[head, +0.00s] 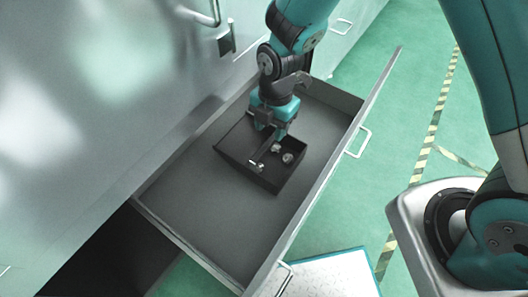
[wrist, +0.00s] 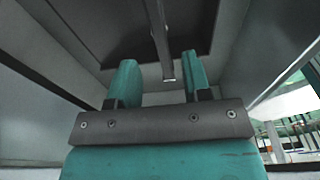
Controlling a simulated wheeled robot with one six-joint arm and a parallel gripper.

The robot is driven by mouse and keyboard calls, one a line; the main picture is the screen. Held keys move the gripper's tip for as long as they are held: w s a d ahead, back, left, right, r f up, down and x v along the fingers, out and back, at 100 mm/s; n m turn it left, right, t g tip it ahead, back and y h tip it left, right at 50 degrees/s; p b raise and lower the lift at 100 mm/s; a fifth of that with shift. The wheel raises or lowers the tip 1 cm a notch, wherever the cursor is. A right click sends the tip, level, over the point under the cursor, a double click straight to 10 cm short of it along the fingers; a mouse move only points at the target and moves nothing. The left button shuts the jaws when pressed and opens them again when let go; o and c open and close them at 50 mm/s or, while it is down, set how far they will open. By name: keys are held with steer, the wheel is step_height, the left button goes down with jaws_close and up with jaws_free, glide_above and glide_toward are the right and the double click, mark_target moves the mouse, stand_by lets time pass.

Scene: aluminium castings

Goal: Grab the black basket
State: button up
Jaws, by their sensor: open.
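The black basket (head: 232,152) is a shallow dark tray inside an open grey drawer. In the wrist view its dark inside (wrist: 110,28) fills the top. A thin grey bar, looking like the basket's handle (head: 265,150), runs above it. My gripper (head: 272,130) is over the basket and points down. In the wrist view the bar (wrist: 160,40) passes between the two teal fingers of my gripper (wrist: 158,64), with gaps on both sides. The fingers are open. Small shiny castings (head: 287,158) lie in the basket.
The drawer (head: 215,232) has bare floor around the basket, mostly toward the front left. Its raised front wall (head: 330,177) carries metal handles. The large grey cabinet (head: 90,90) stands at left. Green floor with striped tape (head: 421,160) lies to the right.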

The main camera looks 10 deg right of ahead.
mark_target(270, 141)
steer(key=f, duration=0.7)
steer(key=shift+s+a+f, duration=0.25)
steer(key=shift+s, duration=0.1)
jaws_close()
